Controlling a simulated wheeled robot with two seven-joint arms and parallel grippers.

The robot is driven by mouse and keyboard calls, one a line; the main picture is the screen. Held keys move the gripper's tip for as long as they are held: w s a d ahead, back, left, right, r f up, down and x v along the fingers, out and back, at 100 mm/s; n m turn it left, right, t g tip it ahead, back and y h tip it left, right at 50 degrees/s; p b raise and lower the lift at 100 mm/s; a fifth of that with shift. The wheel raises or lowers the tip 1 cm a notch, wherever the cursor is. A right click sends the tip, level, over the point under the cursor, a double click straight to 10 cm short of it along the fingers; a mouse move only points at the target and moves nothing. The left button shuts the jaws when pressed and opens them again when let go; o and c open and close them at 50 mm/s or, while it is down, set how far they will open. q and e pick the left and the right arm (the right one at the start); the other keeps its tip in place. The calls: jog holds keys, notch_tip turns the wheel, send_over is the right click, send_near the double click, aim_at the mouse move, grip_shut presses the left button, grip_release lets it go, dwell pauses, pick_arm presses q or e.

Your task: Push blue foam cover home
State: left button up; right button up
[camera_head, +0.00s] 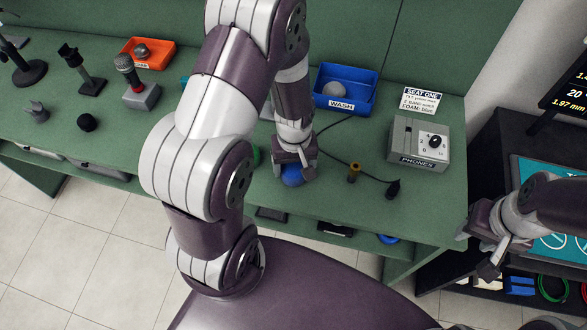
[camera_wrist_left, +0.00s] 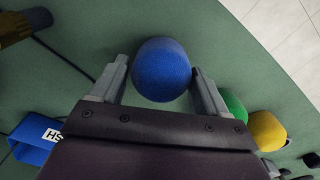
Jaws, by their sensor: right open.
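The blue foam cover (camera_head: 292,176) is a round ball near the front edge of the green bench. In the left wrist view it (camera_wrist_left: 162,70) sits between the two fingertips, which flank it closely on both sides. What is under the foam is hidden. My right gripper (camera_head: 480,252) is open and empty at the right, off the bench.
A green foam (camera_wrist_left: 234,106) and a yellow foam (camera_wrist_left: 267,131) stand beside the blue one. Microphones (camera_head: 128,75) stand at the left. My left arm hides the bench's middle.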

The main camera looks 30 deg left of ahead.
aim_at(295, 164)
pick_arm(q)
notch_tip(295, 164, up, 8)
jog(key=p, duration=0.7)
jog(key=shift+f, duration=0.25)
jog(key=shift+w+f, duration=0.1)
jog(key=shift+f, duration=0.15)
